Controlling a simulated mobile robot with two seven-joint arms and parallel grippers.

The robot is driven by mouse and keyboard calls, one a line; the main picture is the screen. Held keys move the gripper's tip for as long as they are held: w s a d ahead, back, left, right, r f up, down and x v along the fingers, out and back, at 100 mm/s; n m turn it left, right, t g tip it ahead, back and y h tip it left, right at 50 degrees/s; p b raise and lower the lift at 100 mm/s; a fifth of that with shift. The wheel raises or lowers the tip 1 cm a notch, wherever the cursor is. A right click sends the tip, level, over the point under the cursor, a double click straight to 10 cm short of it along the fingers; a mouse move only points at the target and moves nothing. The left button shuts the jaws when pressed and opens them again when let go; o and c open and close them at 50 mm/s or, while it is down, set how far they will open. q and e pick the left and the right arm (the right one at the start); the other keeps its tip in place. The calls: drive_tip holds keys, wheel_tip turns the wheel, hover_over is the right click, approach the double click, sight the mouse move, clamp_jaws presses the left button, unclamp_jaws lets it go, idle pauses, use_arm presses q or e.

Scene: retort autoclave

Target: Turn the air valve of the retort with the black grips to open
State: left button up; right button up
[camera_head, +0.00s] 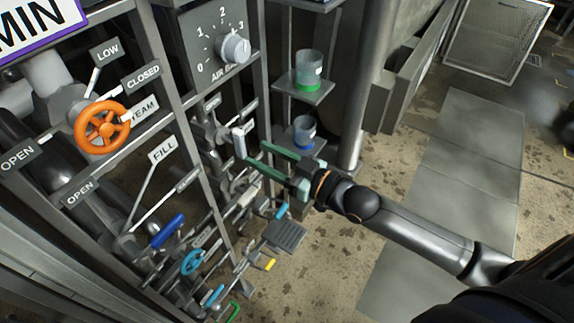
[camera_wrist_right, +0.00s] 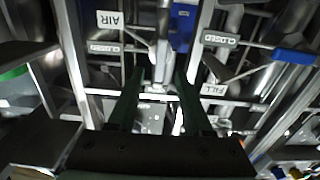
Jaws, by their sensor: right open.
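My right gripper (camera_head: 257,153) reaches in from the right with its two green fingers apart and nothing between them. Its fingertips are just right of a pale upright lever handle (camera_head: 238,143) on the valve rack; I cannot tell whether they touch it. In the right wrist view, the open fingers (camera_wrist_right: 160,78) point at the pale lever (camera_wrist_right: 162,42), which stands between them beyond the tips. An AIR label (camera_wrist_right: 111,19) and a CLOSED label (camera_wrist_right: 104,47) are to its left. I cannot make out black grips. My left gripper is not in view.
Blue levers (camera_head: 168,231) and a blue handwheel (camera_head: 192,262) sit lower. Shelves with cups (camera_head: 308,70) stand behind the gripper. Floor at right is clear.

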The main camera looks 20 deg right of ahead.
drive_tip(key=v, duration=0.6)
